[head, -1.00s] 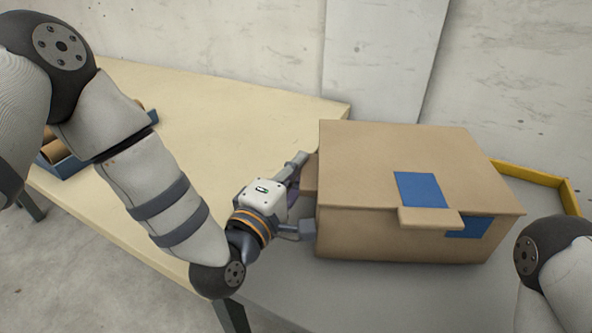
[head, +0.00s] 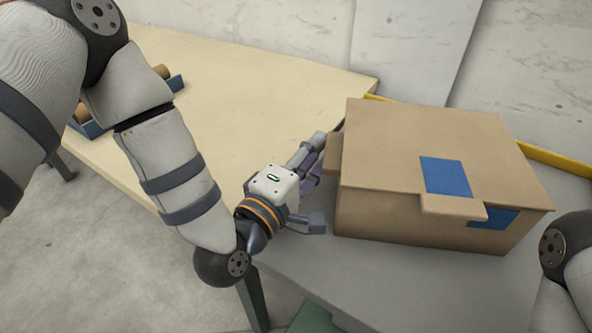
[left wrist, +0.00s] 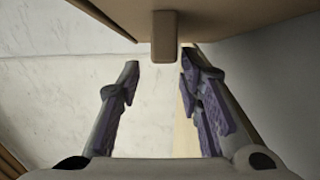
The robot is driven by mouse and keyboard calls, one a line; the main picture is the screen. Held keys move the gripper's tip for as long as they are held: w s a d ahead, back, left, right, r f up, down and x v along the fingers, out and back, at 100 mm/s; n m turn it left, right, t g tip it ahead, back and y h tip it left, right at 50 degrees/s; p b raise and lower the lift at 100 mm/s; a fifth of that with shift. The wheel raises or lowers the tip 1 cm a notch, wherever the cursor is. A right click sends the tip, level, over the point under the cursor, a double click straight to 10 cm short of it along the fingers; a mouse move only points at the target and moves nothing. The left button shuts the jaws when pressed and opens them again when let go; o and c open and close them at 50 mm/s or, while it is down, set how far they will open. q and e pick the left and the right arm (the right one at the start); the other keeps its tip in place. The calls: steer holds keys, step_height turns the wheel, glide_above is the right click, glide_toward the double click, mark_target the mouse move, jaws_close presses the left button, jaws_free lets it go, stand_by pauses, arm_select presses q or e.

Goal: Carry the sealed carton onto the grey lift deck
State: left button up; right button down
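The brown carton (head: 420,140) sits on the grey deck (head: 370,280), its lid closed, with blue patches on its top and front. A cardboard tab (head: 333,153) sticks out from its left side. My left gripper (head: 316,182) is open and empty beside the left side, its fingers spread and apart from the carton. In the left wrist view the carton's underside (left wrist: 235,15) fills the top, and the tab (left wrist: 164,38) shows just beyond the two spread fingers (left wrist: 158,72). My right gripper is out of view; only part of that arm shows at the right edge.
A pale wooden table (head: 240,85) stands left of the deck, with a blue tray (head: 95,127) of brown rolls at its far left. A yellow rail (head: 560,162) runs along the deck's back. A concrete wall stands behind. A green piece (head: 312,320) shows at the bottom.

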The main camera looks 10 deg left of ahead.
arm_select(q)
steer(key=v, duration=0.9)
